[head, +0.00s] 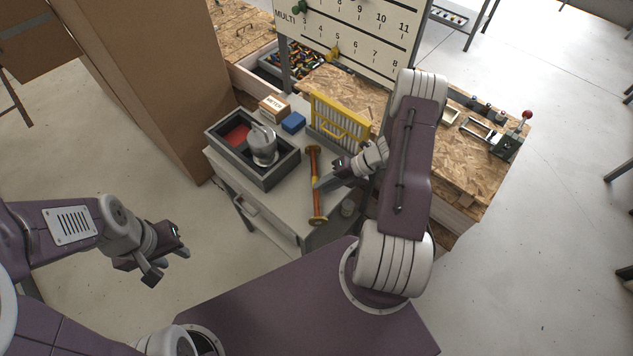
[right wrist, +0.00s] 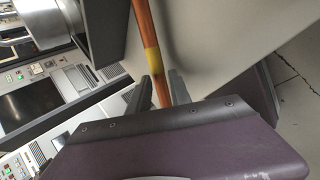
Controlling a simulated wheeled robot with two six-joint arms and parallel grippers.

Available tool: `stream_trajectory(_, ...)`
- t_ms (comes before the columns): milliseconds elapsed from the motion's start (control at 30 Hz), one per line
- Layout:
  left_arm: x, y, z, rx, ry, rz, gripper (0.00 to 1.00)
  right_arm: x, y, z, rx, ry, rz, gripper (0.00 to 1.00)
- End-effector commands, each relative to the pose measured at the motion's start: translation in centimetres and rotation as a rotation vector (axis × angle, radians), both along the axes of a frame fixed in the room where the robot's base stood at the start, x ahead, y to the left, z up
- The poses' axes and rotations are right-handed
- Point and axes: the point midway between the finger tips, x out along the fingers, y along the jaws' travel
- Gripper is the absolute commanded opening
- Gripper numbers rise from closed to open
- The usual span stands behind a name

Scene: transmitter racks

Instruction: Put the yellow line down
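No line as such stands out. A yellow slatted frame (head: 340,121) with a handle stands upright on the grey cart's right side. A rod (head: 315,190), orange with a yellow band, lies along the cart top. The band (right wrist: 152,57) shows in the right wrist view. A small yellow piece (head: 333,53) shows at the board's lower edge. My right gripper (head: 329,174) is at the rod, its fingers apart. In the right wrist view its fingers (right wrist: 164,78) flank the rod; contact is unclear. My left gripper (head: 167,264) is open and empty, low at left.
The cart (head: 285,205) also carries a grey tray (head: 223,155) with a metal device (head: 263,146), a small carton (head: 274,107) and a blue block (head: 293,122). Behind are a numbered white board (head: 355,30) and wooden benches (head: 480,165). A tall cardboard box (head: 150,75) stands at left.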

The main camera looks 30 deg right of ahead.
Motion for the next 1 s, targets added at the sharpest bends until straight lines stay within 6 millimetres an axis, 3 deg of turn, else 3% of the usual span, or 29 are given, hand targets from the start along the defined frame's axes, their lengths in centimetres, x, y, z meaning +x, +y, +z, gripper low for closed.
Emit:
stream_trajectory(133,0.0,0.0,0.3,0.0,0.0,0.0,0.36,0.5,1.3,-1.3,0.001,0.0,0.001,0.25)
stream_trajectory(367,0.0,0.0,0.3,0.0,0.0,0.0,0.36,0.7,1.5,-1.6,-0.002,-0.002,0.001,0.25)
stream_trajectory(467,0.0,0.0,0.3,0.0,0.0,0.0,0.36,0.6,1.5,-1.6,-0.002,-0.002,0.001,0.0)
stream_trajectory(1000,0.0,0.0,0.2,0.0,0.0,0.0,0.36,0.6,1.5,-1.6,-0.002,0.001,0.001,0.0)
